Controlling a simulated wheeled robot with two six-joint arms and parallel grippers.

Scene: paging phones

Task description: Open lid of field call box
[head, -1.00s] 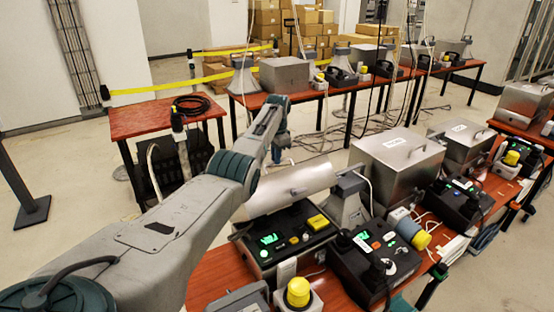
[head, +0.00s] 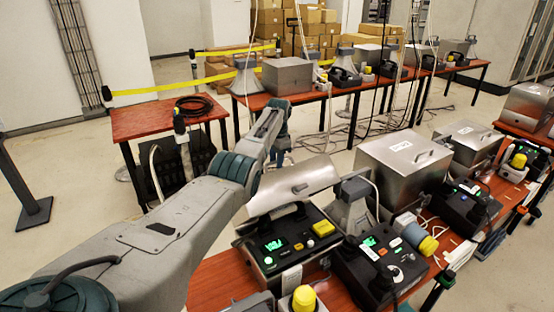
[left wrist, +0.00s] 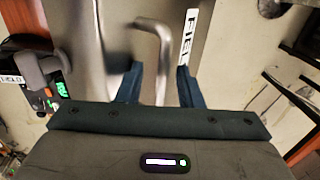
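The field call box (head: 296,276) stands on the near red table. Its silver lid (head: 318,171) is raised and tilted at the back, with the dark panel (head: 268,262) and a handset showing below it. My right gripper is not in view.
A grey horn (head: 352,208) and a second black phone (head: 375,262) stand close to the right of the box. A closed silver box (head: 405,165) is behind them. A yellow-topped beacon (head: 303,298) is in front. Open floor lies left of the table.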

